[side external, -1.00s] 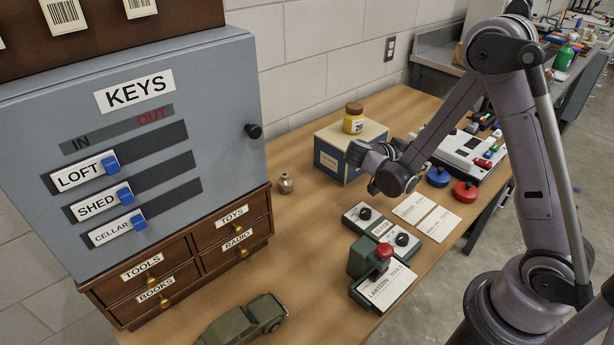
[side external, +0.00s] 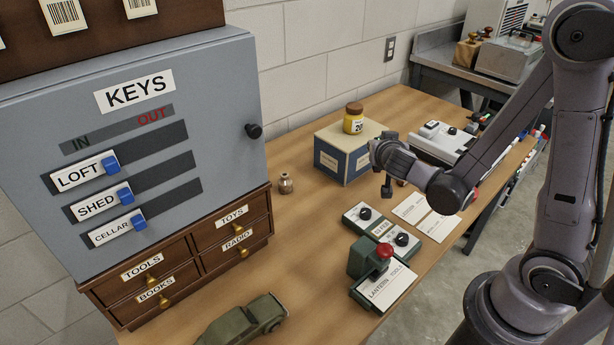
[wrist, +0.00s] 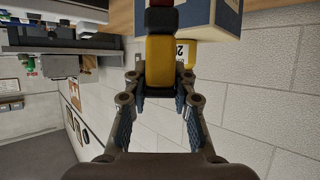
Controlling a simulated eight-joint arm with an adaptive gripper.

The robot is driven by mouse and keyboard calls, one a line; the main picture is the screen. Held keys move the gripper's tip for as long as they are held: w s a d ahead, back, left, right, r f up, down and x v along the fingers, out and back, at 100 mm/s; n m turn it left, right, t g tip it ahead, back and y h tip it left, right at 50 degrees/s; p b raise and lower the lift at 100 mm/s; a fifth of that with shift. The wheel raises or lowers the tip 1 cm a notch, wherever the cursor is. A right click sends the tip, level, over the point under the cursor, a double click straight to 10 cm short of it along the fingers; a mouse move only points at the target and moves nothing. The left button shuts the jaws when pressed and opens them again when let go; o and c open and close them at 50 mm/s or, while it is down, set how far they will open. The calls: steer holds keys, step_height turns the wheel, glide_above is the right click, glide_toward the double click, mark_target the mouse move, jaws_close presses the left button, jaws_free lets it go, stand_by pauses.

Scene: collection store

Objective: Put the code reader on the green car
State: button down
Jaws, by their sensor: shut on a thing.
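The green car (side external: 243,322) sits on the table at the front, below the drawers, in the side view. My gripper (side external: 383,160) is raised beside the blue box, well behind and to the right of the car. In the wrist view my gripper (wrist: 162,90) is shut on a yellow and black tool, which I take to be the code reader (wrist: 160,58). In the side view a dark part of the reader (side external: 387,187) hangs below the fingers; the rest is hidden by my gripper.
A green stamp stand with a red knob (side external: 384,251), switch boxes (side external: 365,216) and cards (side external: 438,222) lie in front. The key cabinet (side external: 225,120) rises at left.

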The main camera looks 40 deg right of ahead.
steer(key=w+a+r+n+t+y, duration=0.35)
steer(key=a+n+y, duration=0.2)
steer(key=a, duration=0.25)
steer(key=n+g+y, duration=1.6)
steer(key=n+g, duration=0.1)
steer(key=n, duration=0.9)
glide_above(238, 319)
step_height(238, 319, down, 5)
steer(key=shift+f+h, duration=0.25)
steer(key=shift+f, duration=1.7)
